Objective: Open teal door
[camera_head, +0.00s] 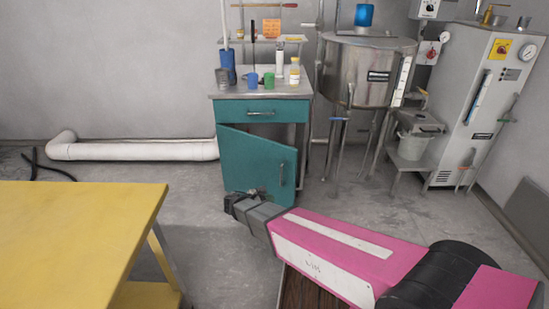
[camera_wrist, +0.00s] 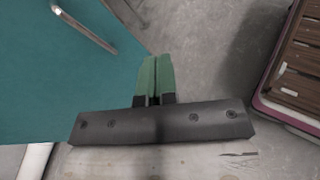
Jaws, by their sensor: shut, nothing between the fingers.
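The teal door (camera_head: 255,165) is the lower door of the teal cabinet in the head view. In the wrist view the teal door (camera_wrist: 50,75) fills the left side, with the handle (camera_wrist: 85,27) at the upper left. My gripper (camera_wrist: 157,62) is shut and empty, its green fingertips beside the door's edge and apart from the handle. In the head view my gripper (camera_head: 232,204) is low in front of the door.
A teal drawer (camera_head: 262,111) sits above the door, under a grey top (camera_head: 300,88) with cups and bottles. A yellow table (camera_head: 70,235) stands at the front left. A steel tank (camera_head: 350,70) on legs stands right of the cabinet. The floor left of the cabinet front is clear.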

